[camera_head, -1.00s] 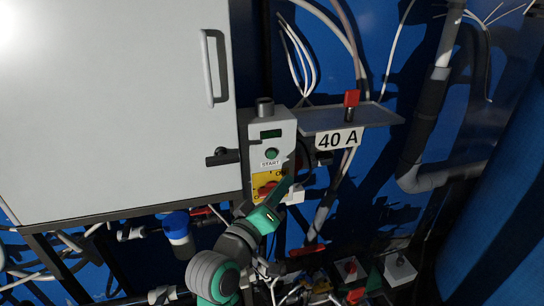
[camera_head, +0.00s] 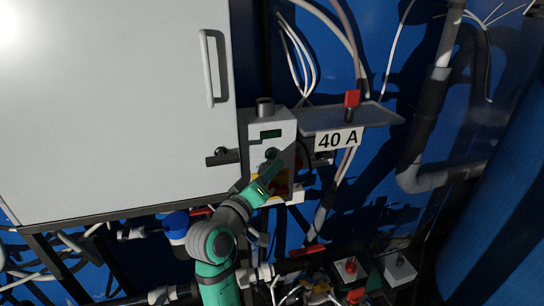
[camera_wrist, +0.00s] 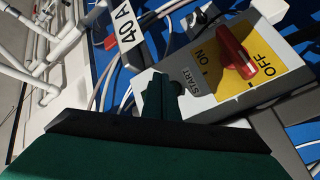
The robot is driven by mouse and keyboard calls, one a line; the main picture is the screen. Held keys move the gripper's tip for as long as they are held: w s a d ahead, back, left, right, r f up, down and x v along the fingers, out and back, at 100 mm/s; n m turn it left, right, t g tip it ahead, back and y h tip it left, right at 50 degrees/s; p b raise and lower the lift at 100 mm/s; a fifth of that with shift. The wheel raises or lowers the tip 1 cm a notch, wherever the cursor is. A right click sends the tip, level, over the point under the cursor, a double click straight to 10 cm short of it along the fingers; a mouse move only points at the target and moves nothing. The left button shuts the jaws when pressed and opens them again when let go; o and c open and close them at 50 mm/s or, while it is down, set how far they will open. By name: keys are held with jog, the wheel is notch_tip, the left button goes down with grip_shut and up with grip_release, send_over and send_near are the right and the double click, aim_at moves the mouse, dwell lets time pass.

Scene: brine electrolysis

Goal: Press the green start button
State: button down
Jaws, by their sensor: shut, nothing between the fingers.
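The control box (camera_head: 286,128) is a grey panel beside the white cabinet. The green start button (camera_head: 270,153) shows only in part below a small dark display. My gripper (camera_head: 275,164) is shut and empty, its fingertips right at the button in the picture; I cannot tell whether they touch it. In the wrist view the closed fingers (camera_wrist: 162,92) point at the box beside the START label (camera_wrist: 189,80), and the button is hidden behind them. The red rotary switch (camera_wrist: 236,50) sits on a yellow ON/OFF plate next to the label.
The white cabinet (camera_head: 110,100) with its handle stands left of the box. A grey shelf (camera_head: 375,115) with the 40 A sign (camera_head: 338,139) juts out on the right. Pipes, cables and valves crowd the area below.

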jog(key=shift+w+a, duration=0.2)
jog(key=shift+w, duration=0.45)
jog(key=shift+w, duration=0.2)
dwell(1.6)
jog(key=shift+w+a, duration=0.15)
jog(key=shift+w, duration=0.05)
jog(key=shift+w+a, duration=0.15)
jog(key=shift+w, duration=0.3)
dwell(0.9)
jog(key=shift+s, duration=0.1)
jog(key=shift+s+d, duration=0.3)
jog(key=shift+s, duration=0.5)
jog(key=s, duration=0.1)
jog(key=s+d, duration=0.1)
jog(key=s, duration=0.2)
jog(key=shift+s+d, duration=0.25)
jog(key=shift+s, duration=0.1)
